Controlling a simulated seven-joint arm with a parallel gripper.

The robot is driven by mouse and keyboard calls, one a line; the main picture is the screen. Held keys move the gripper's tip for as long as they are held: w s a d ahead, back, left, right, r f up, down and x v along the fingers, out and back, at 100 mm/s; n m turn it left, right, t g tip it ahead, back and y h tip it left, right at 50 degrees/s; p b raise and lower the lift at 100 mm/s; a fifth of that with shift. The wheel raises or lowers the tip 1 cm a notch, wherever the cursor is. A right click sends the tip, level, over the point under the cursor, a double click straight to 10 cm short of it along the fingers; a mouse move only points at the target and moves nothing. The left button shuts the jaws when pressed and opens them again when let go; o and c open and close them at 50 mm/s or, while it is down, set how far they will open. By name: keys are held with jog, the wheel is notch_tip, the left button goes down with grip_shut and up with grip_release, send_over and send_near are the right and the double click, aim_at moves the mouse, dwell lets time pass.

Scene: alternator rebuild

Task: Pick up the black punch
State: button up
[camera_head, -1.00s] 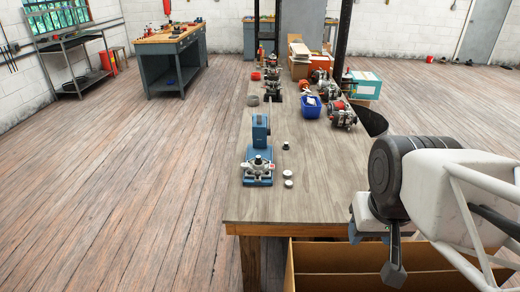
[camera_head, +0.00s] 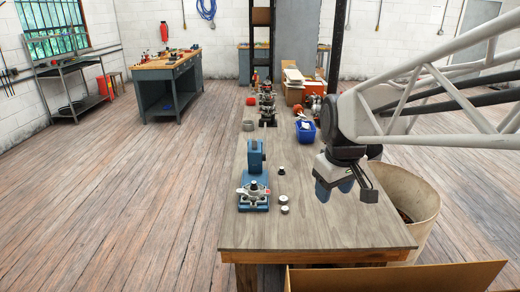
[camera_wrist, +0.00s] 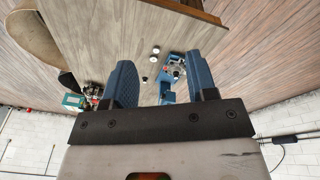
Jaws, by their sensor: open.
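A small dark piece with a light top, which looks like the black punch (camera_head: 282,170), stands on the wooden workbench (camera_head: 310,225), right of the blue press (camera_head: 256,158). In the wrist view the punch (camera_wrist: 145,78) shows small between my fingers, well beyond them. Two small silver round pieces (camera_head: 284,199) (camera_head: 285,210) sit nearer the bench's front edge. My gripper (camera_head: 335,190) is open and empty, above the bench and right of the punch. Its two blue fingers frame the punch, silver pieces and press in the wrist view (camera_wrist: 160,65).
A blue bin (camera_head: 305,132) and several machine parts stand farther back on the bench. A cardboard box (camera_head: 400,277) is at the front, and a round tan container (camera_head: 408,205) stands off the right edge. The bench between gripper and punch is clear.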

jog(key=w+a+f+n, duration=0.1)
jog(key=w+a+n, duration=0.1)
jog(key=w, duration=0.5)
jog(key=w+a+f+n, duration=0.1)
jog(key=w+a+n, duration=0.1)
jog(key=w, duration=0.5)
jog(key=n+g, duration=0.2)
jog(key=n, duration=0.9)
send_over(253, 183)
notch_tip(253, 183, down, 19)
jog(key=shift+d, duration=0.15)
jog(key=shift+w+f, duration=0.2)
jog(key=shift+f, duration=0.1)
jog(key=shift+f, duration=1.2)
jog(key=shift+f, duration=0.1)
